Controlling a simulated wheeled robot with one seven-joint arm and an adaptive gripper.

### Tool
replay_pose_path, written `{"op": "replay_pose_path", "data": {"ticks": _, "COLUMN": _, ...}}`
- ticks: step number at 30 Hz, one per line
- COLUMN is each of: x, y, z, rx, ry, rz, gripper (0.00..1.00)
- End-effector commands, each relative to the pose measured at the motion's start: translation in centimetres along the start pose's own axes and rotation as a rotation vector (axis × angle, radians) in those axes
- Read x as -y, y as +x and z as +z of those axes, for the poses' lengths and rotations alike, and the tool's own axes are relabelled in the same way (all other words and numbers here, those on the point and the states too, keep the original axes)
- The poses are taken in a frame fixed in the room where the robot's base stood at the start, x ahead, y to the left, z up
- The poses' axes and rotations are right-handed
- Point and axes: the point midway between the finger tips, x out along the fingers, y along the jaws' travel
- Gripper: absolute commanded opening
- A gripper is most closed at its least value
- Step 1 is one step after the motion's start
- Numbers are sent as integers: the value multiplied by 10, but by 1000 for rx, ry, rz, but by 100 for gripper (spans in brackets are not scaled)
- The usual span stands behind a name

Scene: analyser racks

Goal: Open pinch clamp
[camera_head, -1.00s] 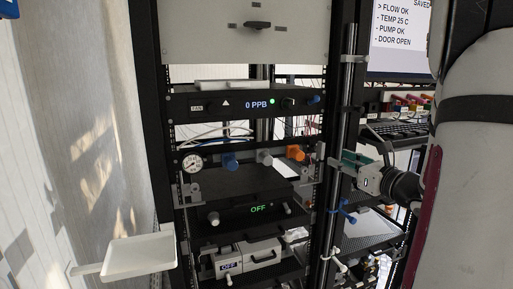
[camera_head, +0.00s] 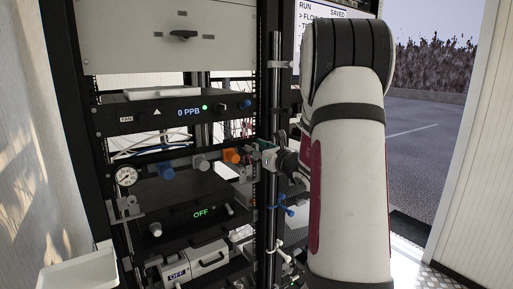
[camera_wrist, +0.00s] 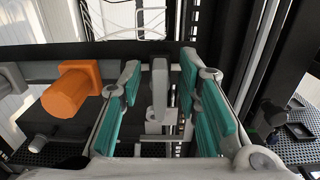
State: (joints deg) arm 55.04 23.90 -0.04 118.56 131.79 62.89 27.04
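My gripper (camera_wrist: 159,78) is open in the wrist view, with its teal-padded fingers apart. A grey upright lever-like part (camera_wrist: 160,92) stands between the fingers with visible gaps on both sides. It may be the pinch clamp, but I cannot tell for sure. A pale bracket shows just below it. In the head view my gripper (camera_head: 263,154) is beside the rack's right post, right of an orange knob (camera_head: 231,156), and partly hidden by my arm. The orange knob also shows left of the fingers in the wrist view (camera_wrist: 72,92).
The rack holds a gauge (camera_head: 125,177), a blue knob (camera_head: 166,172), a grey knob (camera_head: 199,162) and a panel reading OFF (camera_head: 201,213). A dark vertical post (camera_head: 275,85) with a blue fitting (camera_head: 283,205) stands close to my gripper. A white tray (camera_head: 80,272) is at lower left.

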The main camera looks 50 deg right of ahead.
Motion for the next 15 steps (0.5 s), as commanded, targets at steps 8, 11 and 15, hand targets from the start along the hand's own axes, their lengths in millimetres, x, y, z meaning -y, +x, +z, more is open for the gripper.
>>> {"op": "replay_pose_path", "data": {"ticks": 8, "x": 0, "y": 8, "z": 0, "rx": 1, "ry": 0, "rz": -1, "gripper": 31}}
{"op": "replay_pose_path", "data": {"ticks": 11, "x": 0, "y": 8, "z": 0, "rx": 0, "ry": 0, "rz": -1, "gripper": 31}}
{"op": "replay_pose_path", "data": {"ticks": 15, "x": 0, "y": 8, "z": 0, "rx": 0, "ry": 0, "rz": -1, "gripper": 8}}
